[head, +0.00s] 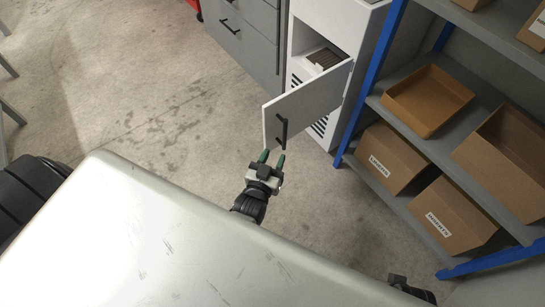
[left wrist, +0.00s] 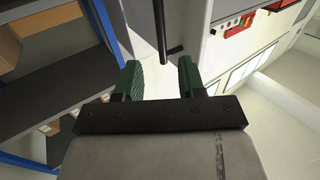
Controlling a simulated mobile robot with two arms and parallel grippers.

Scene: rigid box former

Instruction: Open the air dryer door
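The air dryer (head: 334,20) is a white cabinet at the upper middle of the head view. Its white door (head: 309,100) stands partly open, swung out from the cabinet, with a dark interior part showing behind it. A black bar handle (head: 282,131) is on the door's outer face. My left gripper (head: 272,158) is just below the handle, with its green fingers apart. In the left wrist view the fingers (left wrist: 160,80) are open with nothing between them, and the handle (left wrist: 163,30) lies just beyond the tips.
A blue-posted shelf (head: 372,80) with cardboard boxes (head: 428,100) stands close to the right of the dryer. Grey drawers (head: 245,38) stand to its left. The floor (head: 150,90) on the left is clear.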

